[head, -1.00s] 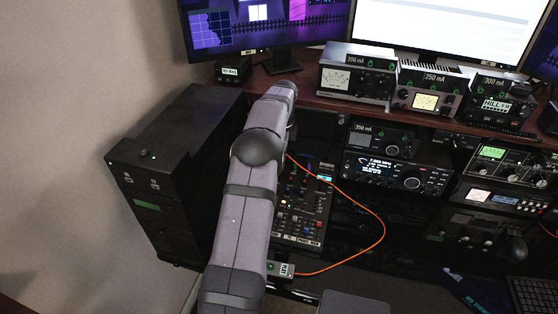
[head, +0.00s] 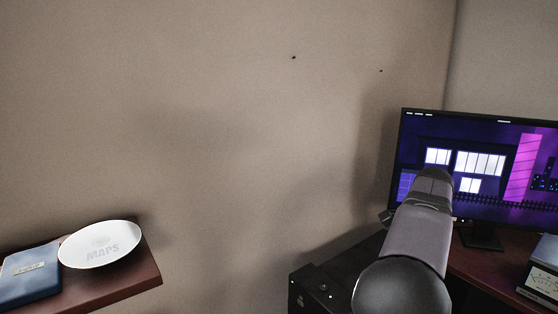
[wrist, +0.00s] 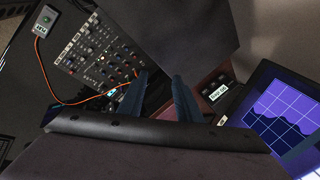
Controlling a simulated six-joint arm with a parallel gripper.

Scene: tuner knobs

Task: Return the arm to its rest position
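My gripper (wrist: 160,79) shows in the wrist view as two dark blue fingers with a gap between them. They stand apart and nothing shows between them. In the head view my arm reaches up from the bottom right toward the left monitor (head: 470,165), and its own bulk hides the gripper. The fingers are in front of a dark cabinet side and the desk edge, with no contact that I can make out.
A mixer with knobs (wrist: 97,50), an orange cable (wrist: 50,90) and a small labelled box (wrist: 45,20) lie left in the wrist view. A black cabinet (head: 315,290) stands beside my arm. A shelf (head: 130,280) holds a white plate (head: 100,245) and a blue book (head: 30,275).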

